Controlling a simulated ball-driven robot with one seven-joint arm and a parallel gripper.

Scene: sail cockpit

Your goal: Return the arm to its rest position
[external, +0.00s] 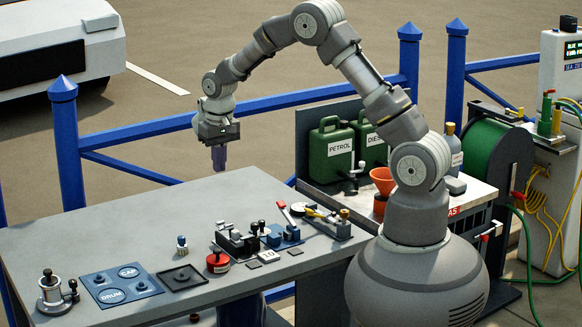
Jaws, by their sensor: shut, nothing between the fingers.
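My arm rises from its round grey base at the right and bends over in an arch toward the left. My gripper (219,160) hangs pointing down above the back edge of the grey table (215,200). Its fingers are together with nothing between them. It is apart from everything on the table.
On the table stand a winch-like fitting (52,292), a blue tray (121,284) marked CAP and DRUM, a dark square tray (180,278), a red round piece (218,262) and several deck fittings. Green cans (331,152) and an orange funnel (383,180) stand right. Blue railing (140,133) runs behind.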

